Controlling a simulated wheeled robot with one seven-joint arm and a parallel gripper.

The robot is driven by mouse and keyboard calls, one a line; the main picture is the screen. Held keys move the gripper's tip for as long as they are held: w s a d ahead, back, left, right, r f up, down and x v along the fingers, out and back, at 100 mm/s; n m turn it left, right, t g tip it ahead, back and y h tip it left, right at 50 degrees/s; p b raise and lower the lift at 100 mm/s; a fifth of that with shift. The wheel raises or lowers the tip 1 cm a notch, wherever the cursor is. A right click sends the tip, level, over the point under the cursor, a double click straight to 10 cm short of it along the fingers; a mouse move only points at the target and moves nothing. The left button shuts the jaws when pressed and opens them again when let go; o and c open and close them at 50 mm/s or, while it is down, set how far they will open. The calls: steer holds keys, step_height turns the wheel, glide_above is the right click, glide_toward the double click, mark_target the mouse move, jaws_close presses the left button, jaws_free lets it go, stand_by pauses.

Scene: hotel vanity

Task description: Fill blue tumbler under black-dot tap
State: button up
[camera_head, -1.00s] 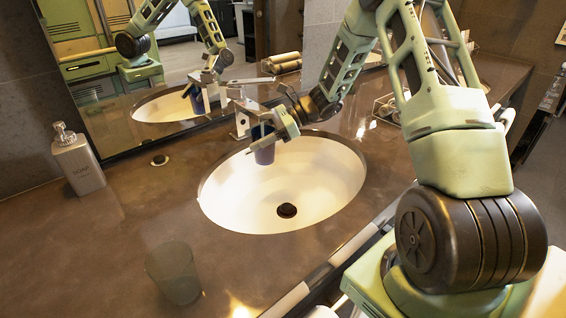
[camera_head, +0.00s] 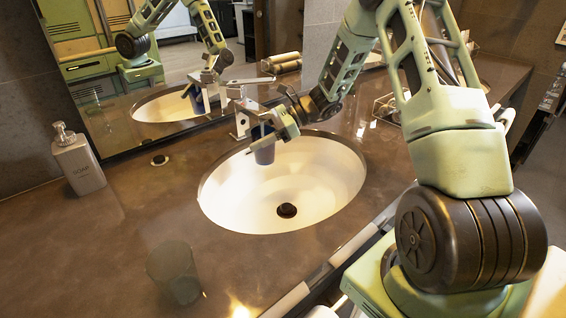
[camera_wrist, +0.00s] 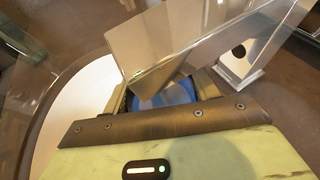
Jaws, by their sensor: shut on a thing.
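The blue tumbler (camera_head: 264,153) is held over the back left part of the white sink basin, looking about upright. My gripper (camera_head: 268,138) is shut on it near its upper part. In the wrist view, the tumbler's blue inside (camera_wrist: 172,93) shows between my fingers (camera_wrist: 163,98), partly hidden by the tap's flat metal spout (camera_wrist: 150,45) above it. The tap (camera_head: 241,118) stands behind the basin, and its black dot (camera_wrist: 238,52) shows on the metal body in the wrist view. I cannot tell whether water runs or how full the tumbler is.
The sink basin (camera_head: 325,190) has a dark drain (camera_head: 287,210). A dark see-through cup (camera_head: 174,272) stands on the front left counter. A soap bottle (camera_head: 78,160) stands at the left by the mirror.

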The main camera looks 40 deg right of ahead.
steer(key=s, duration=0.8)
steer(key=shift+s+p, duration=0.25)
steer(key=shift+p, duration=0.2)
steer(key=shift+d+r, duration=0.1)
steer(key=shift+r, duration=0.05)
steer(key=s+r+p, duration=0.3)
steer(key=r+p, duration=0.5)
steer(key=shift+r, duration=0.25)
steer(key=shift+d, duration=0.1)
stand_by(0.9)
